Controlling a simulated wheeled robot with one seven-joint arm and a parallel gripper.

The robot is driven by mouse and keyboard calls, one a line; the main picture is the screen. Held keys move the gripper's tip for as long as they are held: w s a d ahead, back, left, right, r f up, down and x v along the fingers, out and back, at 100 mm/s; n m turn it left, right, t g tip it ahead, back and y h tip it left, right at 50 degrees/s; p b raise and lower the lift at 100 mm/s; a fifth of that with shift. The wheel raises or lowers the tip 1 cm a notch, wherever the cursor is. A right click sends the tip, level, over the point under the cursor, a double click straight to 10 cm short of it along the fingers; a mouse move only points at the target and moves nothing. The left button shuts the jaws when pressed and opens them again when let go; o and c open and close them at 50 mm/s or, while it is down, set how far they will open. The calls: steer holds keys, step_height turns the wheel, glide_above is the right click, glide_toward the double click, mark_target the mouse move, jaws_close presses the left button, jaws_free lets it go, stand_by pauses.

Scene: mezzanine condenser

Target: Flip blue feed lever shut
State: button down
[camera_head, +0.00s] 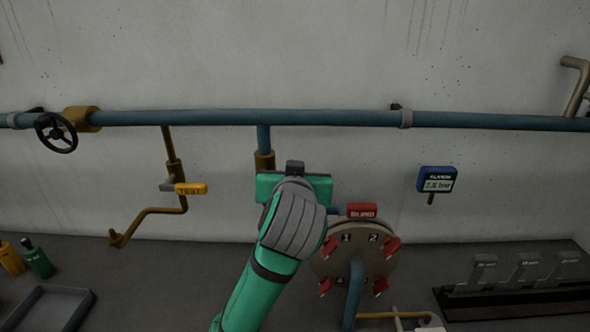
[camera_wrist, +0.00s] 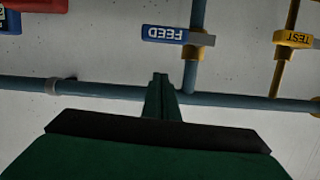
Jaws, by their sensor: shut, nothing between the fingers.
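The blue FEED lever (camera_wrist: 163,34) shows upside down in the wrist view. It lies crosswise to a vertical blue branch pipe (camera_wrist: 191,72), with a brass-coloured valve body (camera_wrist: 192,51) at its right end. My gripper (camera_wrist: 160,78) is shut and empty, a little below the lever in that picture and apart from it. In the head view my gripper (camera_head: 295,167) is in front of the branch pipe, below the main pipe. My arm and gripper hide the lever there.
A long blue pipe (camera_head: 320,117) runs along the wall. A yellow TEST lever (camera_head: 190,189) is to the left. A round plate (camera_head: 380,256) with red clamps and a red BLIND tag (camera_head: 361,210) is right of my arm. A blue gauge (camera_head: 437,180) hangs further right.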

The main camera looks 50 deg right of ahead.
steer(key=v, duration=0.6)
steer(key=shift+w, duration=0.1)
stand_by(0.4)
